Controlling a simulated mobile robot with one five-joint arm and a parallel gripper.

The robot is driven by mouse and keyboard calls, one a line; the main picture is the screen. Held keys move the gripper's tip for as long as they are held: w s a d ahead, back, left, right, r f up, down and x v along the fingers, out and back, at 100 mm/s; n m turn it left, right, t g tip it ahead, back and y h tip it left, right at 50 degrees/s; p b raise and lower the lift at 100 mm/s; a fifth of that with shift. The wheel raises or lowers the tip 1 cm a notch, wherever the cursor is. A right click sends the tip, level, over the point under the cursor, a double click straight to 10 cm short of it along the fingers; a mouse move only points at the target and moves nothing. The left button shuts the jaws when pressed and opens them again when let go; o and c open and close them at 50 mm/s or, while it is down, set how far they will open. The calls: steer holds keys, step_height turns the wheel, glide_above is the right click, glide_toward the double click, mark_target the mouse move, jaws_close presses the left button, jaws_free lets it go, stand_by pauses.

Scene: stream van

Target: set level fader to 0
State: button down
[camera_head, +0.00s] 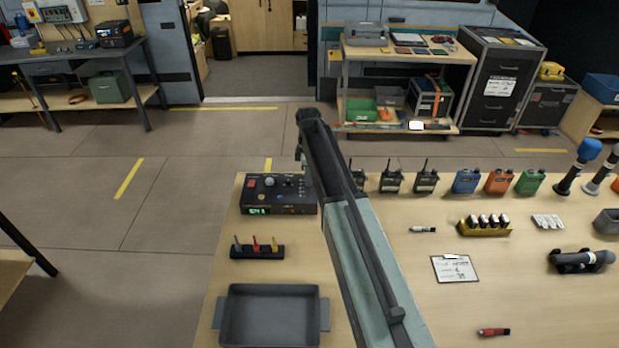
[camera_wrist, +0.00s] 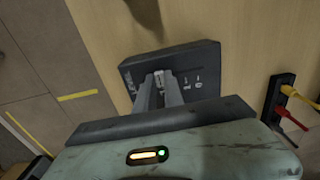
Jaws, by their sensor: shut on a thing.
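The dark control box (camera_head: 277,194) stands at the table's back left, with a red switch, a pale knob and a green lit display. In the wrist view the box (camera_wrist: 203,64) lies below my gripper (camera_wrist: 158,82). Its fingers are close together, shut on the small pale cap of the level fader (camera_wrist: 158,74). White markings show on the panel to the right of the fingers. They are too small to read surely, so I cannot tell the fader's setting.
A tool holder (camera_head: 257,253) with several coloured tools stands in front of the box, and a grey tray (camera_head: 270,315) is nearer. Several radios (camera_head: 391,178) stand in a row right of my arm. A clipboard (camera_head: 455,269) lies on the right half.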

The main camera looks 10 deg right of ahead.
mark_target(309, 197)
steer(key=shift+s, duration=0.1)
stand_by(0.4)
steer(key=s, duration=0.3)
steer(key=s+a, duration=0.1)
steer(key=s, duration=0.2)
steer(key=shift+s+a, duration=0.1)
steer(key=c, duration=1.4)
jaws_free()
steer(key=shift+c, duration=0.2)
step_height(309, 197, up, 8)
steer(key=p, duration=0.7)
steer(key=shift+p, duration=0.4)
